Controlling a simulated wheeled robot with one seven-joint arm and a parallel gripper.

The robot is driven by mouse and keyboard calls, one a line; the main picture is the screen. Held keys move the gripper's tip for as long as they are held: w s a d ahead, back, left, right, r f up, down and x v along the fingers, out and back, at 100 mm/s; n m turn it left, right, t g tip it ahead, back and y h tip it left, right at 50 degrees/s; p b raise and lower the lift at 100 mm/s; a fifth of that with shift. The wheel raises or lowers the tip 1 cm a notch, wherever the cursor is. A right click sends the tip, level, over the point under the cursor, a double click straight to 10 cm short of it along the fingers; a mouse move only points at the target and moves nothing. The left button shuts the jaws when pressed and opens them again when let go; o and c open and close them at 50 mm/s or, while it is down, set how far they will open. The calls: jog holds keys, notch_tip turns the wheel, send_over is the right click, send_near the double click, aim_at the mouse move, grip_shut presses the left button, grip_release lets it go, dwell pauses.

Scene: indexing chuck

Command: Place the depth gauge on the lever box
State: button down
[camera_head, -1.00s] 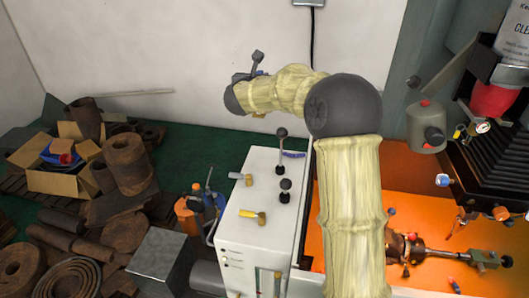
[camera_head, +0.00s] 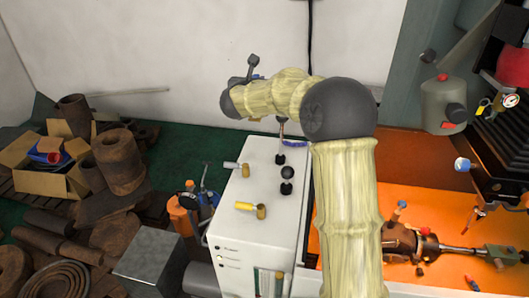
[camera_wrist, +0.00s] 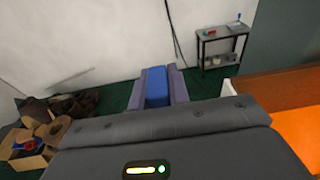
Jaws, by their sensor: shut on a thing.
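The lever box (camera_head: 240,225) is the white cabinet left of my arm in the head view. Its top carries black-knobbed levers and two handles with brass-coloured ends. My gripper (camera_wrist: 156,76) shows in the wrist view as two purple-grey fingers, shut on a blue block between them. I take this block for the depth gauge (camera_wrist: 156,88); only its blue part shows. The gripper points toward the wall, with green floor beyond it. In the head view my wrist is beyond the box's far end and hides the gripper's fingers and the held thing.
Rusty metal stock (camera_head: 120,160) and an open cardboard box (camera_head: 45,175) lie at the left. A blue and orange tool (camera_head: 190,212) stands beside the lever box. An orange machine bed (camera_head: 430,205) with a spindle lies at the right. A small shelf (camera_wrist: 222,45) stands by the wall.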

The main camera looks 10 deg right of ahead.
dwell(0.3)
jog(key=shift+f+p, duration=1.25)
jog(key=shift+f, duration=1.8)
notch_tip(320, 180, down, 3)
jog(key=shift+p, duration=0.95)
jog(key=shift+f, duration=0.5)
jog(key=c, duration=1.3)
grip_release()
jog(key=shift+w, duration=0.1)
jog(key=shift+a, duration=0.15)
